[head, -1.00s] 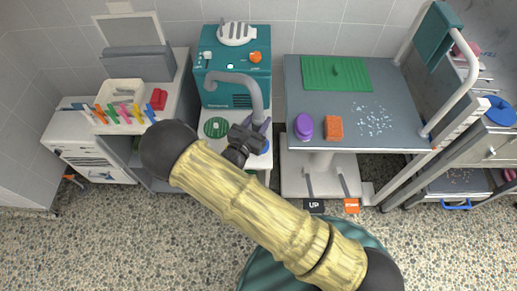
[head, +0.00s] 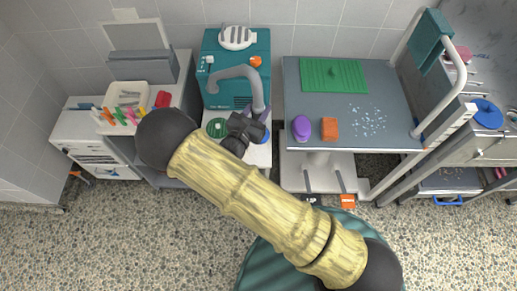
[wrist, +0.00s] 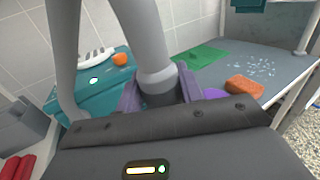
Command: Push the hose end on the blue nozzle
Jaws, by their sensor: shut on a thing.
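The grey hose (head: 237,72) arches from the teal machine (head: 222,42) down to my gripper (head: 262,122) in the head view. My gripper is shut on the hose end, with its purple fingers on either side. In the wrist view the hose end's dark cuff (wrist: 158,92) sits between the fingers (wrist: 187,86), and its lower tip is hidden behind my gripper body. A bit of blue, likely the blue nozzle (head: 264,138), shows just below the fingers in the head view. I cannot tell whether hose and nozzle touch.
A green disc (head: 217,127) lies left of my gripper on the white top. The grey table (head: 385,100) at right bears a green mat (head: 334,75), a purple object (head: 302,127) and an orange sponge (head: 329,128). A bin with colourful clips (head: 128,96) stands left.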

